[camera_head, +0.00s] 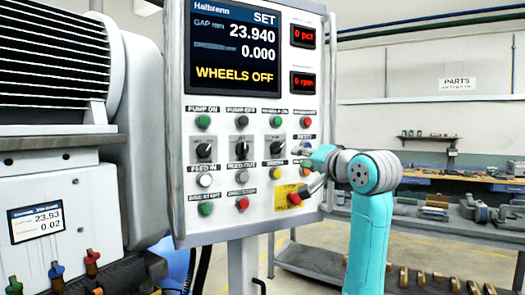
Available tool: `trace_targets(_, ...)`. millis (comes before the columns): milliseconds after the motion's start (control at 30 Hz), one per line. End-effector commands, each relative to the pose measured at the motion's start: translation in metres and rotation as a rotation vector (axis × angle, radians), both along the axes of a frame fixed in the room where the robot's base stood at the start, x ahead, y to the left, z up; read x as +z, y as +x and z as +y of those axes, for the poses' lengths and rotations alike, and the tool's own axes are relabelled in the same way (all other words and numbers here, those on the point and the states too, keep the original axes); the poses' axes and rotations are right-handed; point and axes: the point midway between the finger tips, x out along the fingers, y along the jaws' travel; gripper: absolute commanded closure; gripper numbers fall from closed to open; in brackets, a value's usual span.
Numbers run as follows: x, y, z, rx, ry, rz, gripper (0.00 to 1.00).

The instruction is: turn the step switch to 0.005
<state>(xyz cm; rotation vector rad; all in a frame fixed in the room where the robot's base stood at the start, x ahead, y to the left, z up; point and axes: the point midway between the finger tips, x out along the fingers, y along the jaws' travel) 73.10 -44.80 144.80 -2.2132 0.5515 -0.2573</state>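The grey control panel (258,105) faces me. A row of dark rotary switches crosses its middle: a left one (204,150), a middle one (241,149) and a right one (278,148). The labels are too small to tell which is the step switch. My gripper (301,158) is at the panel's right side, beside the right end of this row, pointing left at the panel. It hides part of the panel there, perhaps another switch. I cannot tell whether it touches anything or how far its fingers are apart.
The panel's display (236,48) reads SET, 23.940, 0.000 and WHEELS OFF. Push buttons lie above and below the switches. A red knob (294,198) on a yellow plate sits just below my gripper. The grinder (60,150) stands left; a workbench (465,183) is behind, right.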

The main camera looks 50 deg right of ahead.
Motion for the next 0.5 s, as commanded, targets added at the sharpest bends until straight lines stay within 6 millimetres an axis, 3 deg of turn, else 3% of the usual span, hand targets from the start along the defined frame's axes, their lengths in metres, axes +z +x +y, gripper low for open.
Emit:
trace_targets(100,0.015,-0.009,-0.001,-0.009,-0.001,-0.001,0.64)
trace_targets(233,0.019,-0.008,-0.003,-0.010,0.000,0.001,0.64)
trace_targets(500,0.018,0.026,-0.021,-0.008,0.003,0.003,0.64)
